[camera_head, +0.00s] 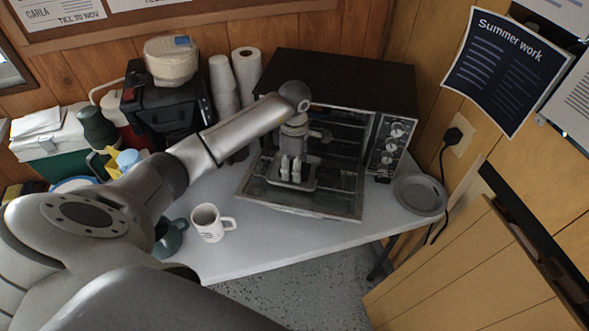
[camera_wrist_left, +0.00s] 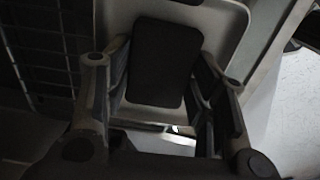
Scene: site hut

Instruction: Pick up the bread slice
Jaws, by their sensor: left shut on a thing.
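My left gripper (camera_head: 290,169) is at the open front of the toaster oven (camera_head: 335,85), low over its folded-down door (camera_head: 330,203). In the left wrist view the two fingers of the left gripper (camera_wrist_left: 163,85) are on either side of a dark, rounded flat slab (camera_wrist_left: 163,62), shut on it. I take this slab to be the bread slice. It is in deep shade, so its colour and surface do not show clearly. In the head view I cannot make the slice out at the fingers. My right gripper is in neither view.
The oven's wire rack (camera_wrist_left: 45,55) is close by on the left in the wrist view. A white mug (camera_head: 209,223) and a teal mug (camera_head: 172,238) stand on the white table (camera_head: 280,232). A grey plate (camera_head: 420,194) lies right of the oven.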

